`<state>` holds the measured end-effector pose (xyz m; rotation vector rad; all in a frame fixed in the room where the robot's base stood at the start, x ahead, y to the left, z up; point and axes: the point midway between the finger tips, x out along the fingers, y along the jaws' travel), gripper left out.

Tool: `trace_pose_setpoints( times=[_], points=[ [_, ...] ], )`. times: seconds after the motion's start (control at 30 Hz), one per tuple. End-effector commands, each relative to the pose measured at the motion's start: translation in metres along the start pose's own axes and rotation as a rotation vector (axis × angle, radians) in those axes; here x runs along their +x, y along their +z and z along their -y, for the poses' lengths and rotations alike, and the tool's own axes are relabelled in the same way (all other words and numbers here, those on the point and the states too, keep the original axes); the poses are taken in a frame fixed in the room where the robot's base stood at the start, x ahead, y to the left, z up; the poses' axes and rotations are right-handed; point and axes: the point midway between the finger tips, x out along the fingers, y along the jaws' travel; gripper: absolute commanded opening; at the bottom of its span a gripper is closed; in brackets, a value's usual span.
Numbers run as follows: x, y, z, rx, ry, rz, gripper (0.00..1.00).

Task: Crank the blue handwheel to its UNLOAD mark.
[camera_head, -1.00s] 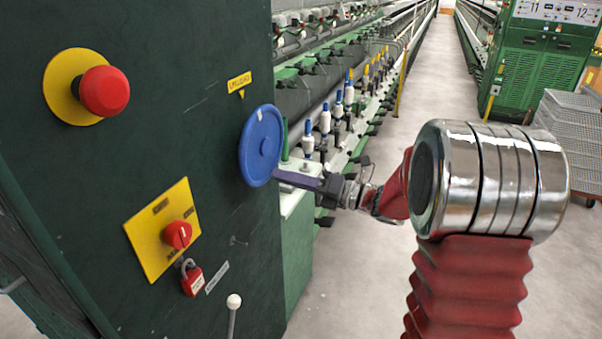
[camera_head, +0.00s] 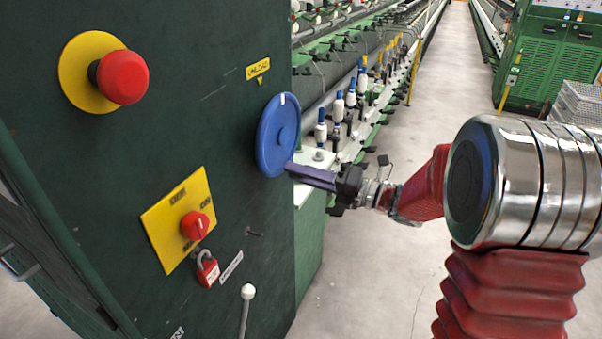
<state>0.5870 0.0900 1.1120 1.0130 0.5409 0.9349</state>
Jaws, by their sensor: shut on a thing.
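The blue handwheel (camera_head: 277,138) is mounted near the right edge of the dark green panel. It has a white mark on its rim, near the top. A yellow label (camera_head: 258,68) lies just above the wheel, with a small yellow pointer (camera_head: 260,82) aimed down; its lettering is hard to read. The white mark is a little below and to the right of this pointer. My gripper (camera_head: 292,169) reaches in from the right and is shut on the wheel at its lower right rim. The exact part between the fingers is hidden.
A red mushroom button (camera_head: 122,77) on a yellow disc, a red rotary switch (camera_head: 195,225) on a yellow plate and a red padlock (camera_head: 207,270) are on the panel, left of the wheel. A white-knobbed lever (camera_head: 248,292) stands below. Spindles with bobbins (camera_head: 338,107) are close behind my gripper.

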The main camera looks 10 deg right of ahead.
Motion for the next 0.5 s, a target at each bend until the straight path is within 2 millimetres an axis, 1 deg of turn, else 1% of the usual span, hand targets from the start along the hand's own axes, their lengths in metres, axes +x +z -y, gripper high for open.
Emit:
trace_pose_setpoints(
  times=[0.03,0.17,0.2,0.43,0.5],
  points=[
    [-0.0014,-0.0018,0.0037,0.006,-0.007,-0.001,0.00],
    [-0.0012,-0.0021,0.0037,0.006,-0.007,-0.002,0.00],
    [-0.0012,-0.0022,0.0037,0.006,-0.007,-0.002,0.21],
    [-0.0001,-0.0016,0.0019,0.003,-0.004,-0.002,0.37],
    [0.0001,-0.0015,0.0015,0.002,-0.003,-0.002,0.38]
  ],
)
